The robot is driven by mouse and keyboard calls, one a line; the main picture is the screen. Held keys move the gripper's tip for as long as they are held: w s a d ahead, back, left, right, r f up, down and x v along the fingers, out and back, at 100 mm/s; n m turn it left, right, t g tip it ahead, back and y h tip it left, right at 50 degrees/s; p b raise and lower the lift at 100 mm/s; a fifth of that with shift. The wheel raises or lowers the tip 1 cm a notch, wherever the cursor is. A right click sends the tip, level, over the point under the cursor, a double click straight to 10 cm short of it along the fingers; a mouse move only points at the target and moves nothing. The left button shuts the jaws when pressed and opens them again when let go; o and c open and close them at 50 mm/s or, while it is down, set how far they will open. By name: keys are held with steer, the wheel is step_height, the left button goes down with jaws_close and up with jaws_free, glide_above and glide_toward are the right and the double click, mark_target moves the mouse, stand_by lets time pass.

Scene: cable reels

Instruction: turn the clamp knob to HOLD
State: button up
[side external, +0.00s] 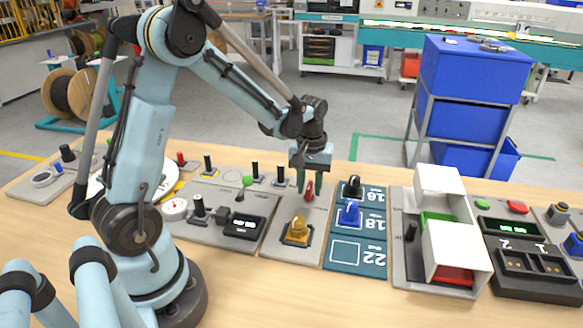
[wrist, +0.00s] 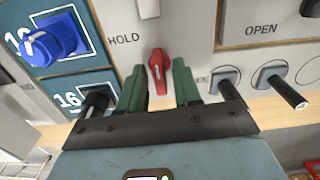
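The clamp knob (wrist: 157,72) is red and stands on a light grey panel, below and right of the printed HOLD label (wrist: 124,38) in the wrist view. A second label to its right is partly hidden by a finger. In the side external view the red knob (side external: 309,191) is just under my gripper (side external: 308,182). My gripper (wrist: 159,78) has green fingers, open, one on each side of the knob. I see no clear contact. Which label the knob points at is hard to tell.
Black posts (wrist: 231,92) stand close to my right finger in the wrist view. A white box (side external: 452,245) is farther right.

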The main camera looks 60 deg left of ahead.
steer(key=shift+o, duration=0.5)
steer(key=shift+r, duration=0.1)
step_height(320, 180, up, 7)
steer(key=shift+f, duration=0.1)
